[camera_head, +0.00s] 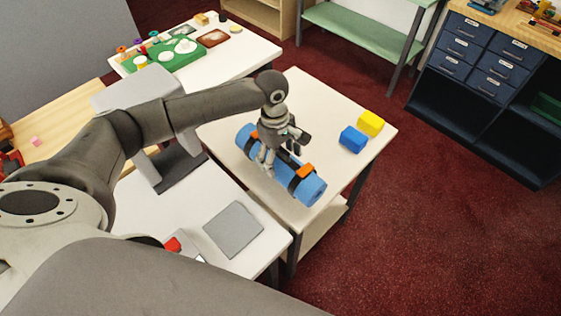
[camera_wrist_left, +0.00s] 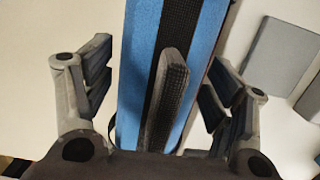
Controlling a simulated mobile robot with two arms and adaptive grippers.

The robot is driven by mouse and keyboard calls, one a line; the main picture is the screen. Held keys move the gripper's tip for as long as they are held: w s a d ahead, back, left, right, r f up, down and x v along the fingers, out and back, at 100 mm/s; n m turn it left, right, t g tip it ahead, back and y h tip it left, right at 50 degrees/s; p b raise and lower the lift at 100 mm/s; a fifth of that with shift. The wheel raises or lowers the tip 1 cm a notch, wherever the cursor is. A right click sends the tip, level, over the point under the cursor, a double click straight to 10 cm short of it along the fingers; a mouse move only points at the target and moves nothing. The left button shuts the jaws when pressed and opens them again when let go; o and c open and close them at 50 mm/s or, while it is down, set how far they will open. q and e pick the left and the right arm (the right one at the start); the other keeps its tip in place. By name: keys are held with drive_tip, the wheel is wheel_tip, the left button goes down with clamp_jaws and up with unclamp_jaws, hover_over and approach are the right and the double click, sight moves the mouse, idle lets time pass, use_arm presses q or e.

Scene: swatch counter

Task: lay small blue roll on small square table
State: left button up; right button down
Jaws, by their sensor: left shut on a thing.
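The small blue roll (camera_head: 310,190) has dark straps with orange buckles. It lies slantwise over the near left part of the small square table (camera_head: 300,95), which has a pale top. My left gripper (camera_head: 272,157) comes down on it from above and is shut on it near its middle. In the left wrist view the roll (camera_wrist_left: 210,25) runs between the fingers of my left gripper (camera_wrist_left: 165,95), with a black strap along it. I cannot tell whether the roll touches the tabletop. My right gripper is not in view.
A white table (camera_head: 150,215) with a grey square plate (camera_head: 233,229) is at near left. The tabletop's far part is clear.

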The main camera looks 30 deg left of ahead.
sight(280, 163)
use_arm(q)
drive_tip(key=shift+w+a+f, duration=0.1)
drive_tip(key=shift+w+f, duration=0.1)
wheel_tip(280, 163, down, 3)
drive_tip(key=shift+w+r+p, duration=0.1)
drive_tip(key=shift+w+p, duration=0.05)
drive_tip(key=shift+p, duration=0.4)
drive_tip(key=shift+f, duration=0.3)
drive_tip(key=o, duration=0.8)
drive_tip(key=shift+a+f, duration=0.1)
drive_tip(key=o, duration=0.4)
drive_tip(key=shift+c, duration=0.2)
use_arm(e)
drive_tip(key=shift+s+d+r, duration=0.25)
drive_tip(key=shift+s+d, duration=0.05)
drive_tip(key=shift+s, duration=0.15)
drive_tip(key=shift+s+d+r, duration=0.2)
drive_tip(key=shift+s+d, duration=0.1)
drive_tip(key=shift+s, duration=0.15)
